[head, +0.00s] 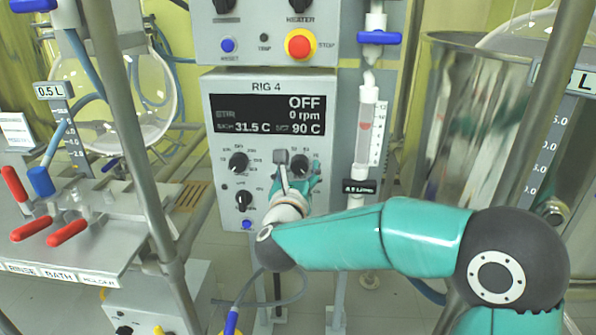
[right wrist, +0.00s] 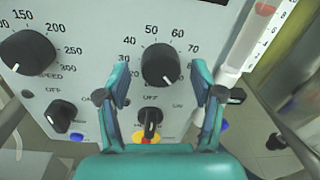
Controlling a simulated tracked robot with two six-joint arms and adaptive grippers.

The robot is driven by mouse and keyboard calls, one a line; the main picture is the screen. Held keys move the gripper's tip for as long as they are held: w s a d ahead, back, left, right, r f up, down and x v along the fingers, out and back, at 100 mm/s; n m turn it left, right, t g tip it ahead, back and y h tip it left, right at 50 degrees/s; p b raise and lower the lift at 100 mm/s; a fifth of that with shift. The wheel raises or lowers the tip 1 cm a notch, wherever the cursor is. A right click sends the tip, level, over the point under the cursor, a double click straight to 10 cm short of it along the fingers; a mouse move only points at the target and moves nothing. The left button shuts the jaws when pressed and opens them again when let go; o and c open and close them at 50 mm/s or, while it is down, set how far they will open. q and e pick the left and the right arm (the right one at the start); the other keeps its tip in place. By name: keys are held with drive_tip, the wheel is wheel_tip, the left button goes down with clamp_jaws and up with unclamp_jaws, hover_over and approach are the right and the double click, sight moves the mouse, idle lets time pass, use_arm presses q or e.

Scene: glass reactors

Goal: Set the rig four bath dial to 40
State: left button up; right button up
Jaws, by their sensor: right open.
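The rig four panel (head: 222,112) faces me, with RIG 4 above its display. The display (head: 268,115) reads OFF, 0 rpm, bath 31.5 C and set 90 C. The bath dial is a black round knob (right wrist: 161,58) on the panel's right; 40, 50, 60 and 70 show around its top, and the lower scale is partly hidden. My right gripper (head: 295,168) is in front of this dial. In the right wrist view its open fingers (right wrist: 160,82) stand left and right of the knob, with gaps on both sides. My left gripper is not in view.
The speed dial (right wrist: 28,52) is left of the bath dial. Below are small black switches (right wrist: 59,118) (right wrist: 150,122). A flow tube (head: 366,130) stands close right of the panel. A metal post (head: 130,130) and red-handled valves (head: 68,232) are at left.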

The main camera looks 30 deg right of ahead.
drive_tip(key=shift+w, duration=0.1)
drive_tip(key=c, duration=1.1)
drive_tip(key=shift+c, duration=0.2)
